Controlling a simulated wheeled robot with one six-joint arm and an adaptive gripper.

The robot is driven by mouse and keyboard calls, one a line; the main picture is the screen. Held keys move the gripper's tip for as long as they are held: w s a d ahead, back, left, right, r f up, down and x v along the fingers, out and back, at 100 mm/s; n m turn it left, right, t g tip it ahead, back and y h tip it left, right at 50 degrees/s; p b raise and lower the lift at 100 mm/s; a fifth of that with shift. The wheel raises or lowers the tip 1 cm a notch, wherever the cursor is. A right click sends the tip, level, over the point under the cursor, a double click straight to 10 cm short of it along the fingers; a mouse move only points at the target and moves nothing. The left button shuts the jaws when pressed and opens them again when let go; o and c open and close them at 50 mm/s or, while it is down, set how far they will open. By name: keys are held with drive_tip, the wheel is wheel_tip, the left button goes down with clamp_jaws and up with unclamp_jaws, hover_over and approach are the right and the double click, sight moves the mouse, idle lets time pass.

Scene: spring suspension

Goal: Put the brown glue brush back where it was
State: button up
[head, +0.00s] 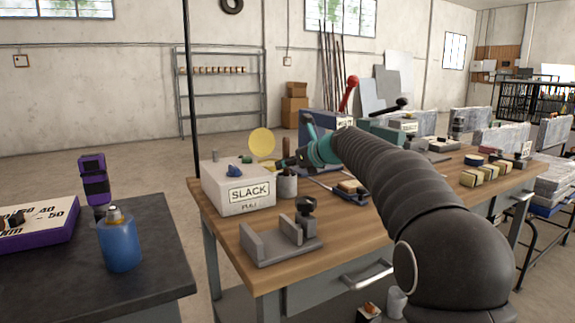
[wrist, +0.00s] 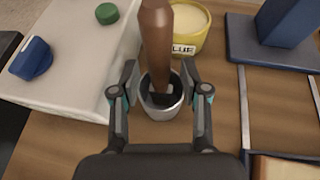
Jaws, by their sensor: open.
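The brown glue brush (wrist: 157,45) stands upright, handle up, with its lower end in a small grey metal cup (wrist: 160,108) in the wrist view. In the head view its brown handle (head: 286,146) rises above the grey cup (head: 287,187). My gripper (wrist: 159,82) is open, with one finger on each side of the brush above the cup; I see gaps between the fingers and the handle. In the head view my gripper (head: 291,162) is small and partly covers the brush. A yellow pot (wrist: 190,28) with pale contents and a partly hidden label is just behind the cup.
A white box (head: 235,190) marked SLACK is left of the cup, with blue and green pieces on top. A grey metal fixture (head: 280,245) stands at the near table edge. A blue stand (wrist: 275,45) is right of the pot. Bare wood (wrist: 60,145) shows near the cup.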

drive_tip(key=v, duration=1.1)
drive_tip(key=s+d+f+n+g+h, duration=0.1)
drive_tip(key=s+d+f+n+h, duration=0.2)
drive_tip(key=s, duration=1.1)
drive_tip(key=s+d+f+n+g+h, duration=0.1)
drive_tip(key=s+d+f+n+h, duration=0.2)
drive_tip(key=s+d+f+n, duration=0.4)
drive_tip(key=s+d+f+n+g+h, duration=0.1)
drive_tip(key=s+d+f+n+h, duration=0.2)
drive_tip(key=s+f+n, duration=1.1)
drive_tip(key=s+d+n, duration=0.2)
drive_tip(key=s+n, duration=0.1)
drive_tip(key=s, duration=0.4)
drive_tip(key=shift+f+g, duration=0.15)
drive_tip(key=shift+g, duration=0.25)
